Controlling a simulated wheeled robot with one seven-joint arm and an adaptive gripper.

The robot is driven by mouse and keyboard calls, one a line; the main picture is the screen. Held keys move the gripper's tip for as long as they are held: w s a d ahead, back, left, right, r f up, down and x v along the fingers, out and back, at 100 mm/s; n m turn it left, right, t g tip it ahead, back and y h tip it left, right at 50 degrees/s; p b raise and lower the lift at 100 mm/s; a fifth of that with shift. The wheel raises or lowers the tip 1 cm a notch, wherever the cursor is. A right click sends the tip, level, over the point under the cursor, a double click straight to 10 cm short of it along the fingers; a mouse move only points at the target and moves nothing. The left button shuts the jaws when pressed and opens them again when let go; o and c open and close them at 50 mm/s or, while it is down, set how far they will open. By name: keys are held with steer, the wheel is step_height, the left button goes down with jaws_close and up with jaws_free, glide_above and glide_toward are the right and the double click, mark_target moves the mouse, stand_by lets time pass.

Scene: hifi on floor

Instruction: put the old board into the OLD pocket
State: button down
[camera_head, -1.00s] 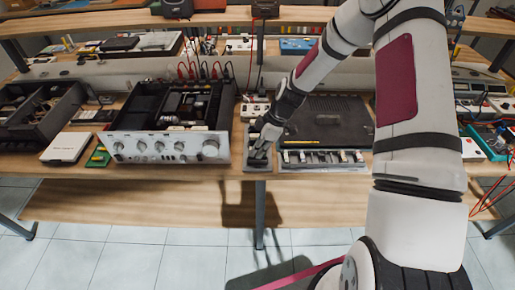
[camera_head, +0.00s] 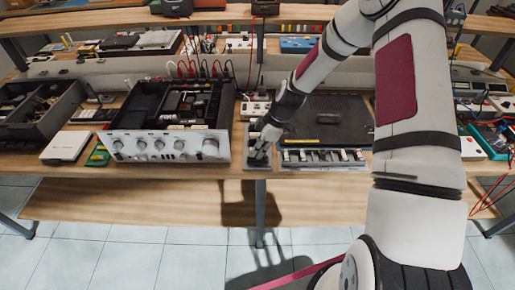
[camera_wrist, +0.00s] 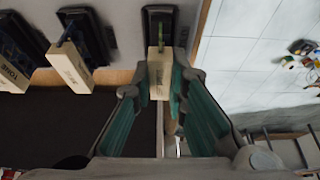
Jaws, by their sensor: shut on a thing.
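My gripper (camera_head: 260,152) is at the small grey holder (camera_head: 257,165) at the front edge of the bench, left of the wide rack. In the wrist view my gripper (camera_wrist: 160,75) has its teal-padded fingers on both sides of a cream tagged block (camera_wrist: 160,82), the visible handle of a board. A green strip of that board (camera_wrist: 163,46) shows in a black-rimmed pocket (camera_wrist: 159,12). The board's lower part is hidden, and I cannot tell how deep it sits. The writing on its tag is too blurred to read.
The wide rack (camera_head: 322,166) to the right holds several boards with cream tags; one reads TONE (camera_wrist: 12,66). An opened amplifier (camera_head: 165,146) stands left, with a green board (camera_head: 98,156) and a white box (camera_head: 66,146) beyond it. A dark cover (camera_head: 330,122) lies behind the rack.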

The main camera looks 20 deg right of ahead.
steer(key=shift+f, duration=0.35)
stand_by(0.3)
steer(key=c, duration=1.5)
jaws_free()
steer(key=shift+r, duration=0.1)
steer(key=shift+v, duration=5.95)
